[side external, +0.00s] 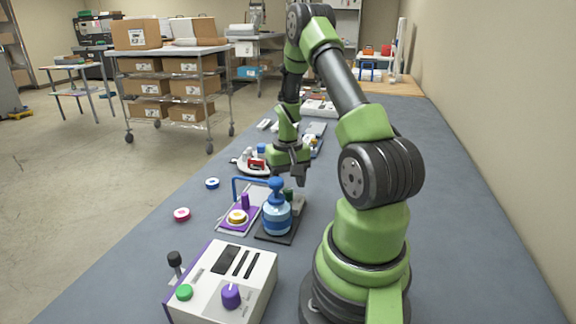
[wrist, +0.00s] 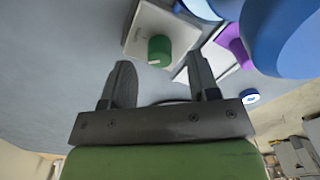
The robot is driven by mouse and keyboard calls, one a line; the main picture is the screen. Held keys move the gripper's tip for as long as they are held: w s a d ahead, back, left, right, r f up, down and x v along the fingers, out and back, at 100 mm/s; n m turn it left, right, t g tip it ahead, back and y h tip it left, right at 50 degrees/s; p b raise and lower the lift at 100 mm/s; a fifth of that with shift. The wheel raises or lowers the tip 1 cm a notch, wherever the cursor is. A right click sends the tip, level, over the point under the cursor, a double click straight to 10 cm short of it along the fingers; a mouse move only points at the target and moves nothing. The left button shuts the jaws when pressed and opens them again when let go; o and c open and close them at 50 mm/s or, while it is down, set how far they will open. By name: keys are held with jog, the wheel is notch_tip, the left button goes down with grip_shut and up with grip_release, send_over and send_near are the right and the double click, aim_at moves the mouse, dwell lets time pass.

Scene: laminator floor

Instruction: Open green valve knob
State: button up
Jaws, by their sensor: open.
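The green valve knob (wrist: 159,50) is a short green cylinder with a pale mark on its side. It sits on a beige block (wrist: 140,22). In the side view the knob (side external: 288,194) shows only partly, behind the blue bottle. My gripper (wrist: 161,78) is open and empty, with the knob just beyond its two fingertips and roughly between them in the picture. In the side view my gripper (side external: 299,178) hangs above and behind the bottle, close over the knob. I see no contact.
The blue bottle (side external: 277,215) stands close beside the knob, on a dark plate. A purple-and-white board (side external: 231,226) with a blue bar lies left of it. A white control box (side external: 225,282) is nearer the camera. Blue (side external: 212,183) and pink (side external: 182,214) rings lie on the open tabletop.

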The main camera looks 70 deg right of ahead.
aim_at(288, 190)
notch_tip(288, 190, up, 7)
jog(key=shift+r, duration=0.1)
dwell(0.4)
jog(key=n, duration=0.4)
jog(key=shift+f+n, duration=0.3)
notch_tip(288, 190, down, 9)
jog(key=shift+f, duration=0.2)
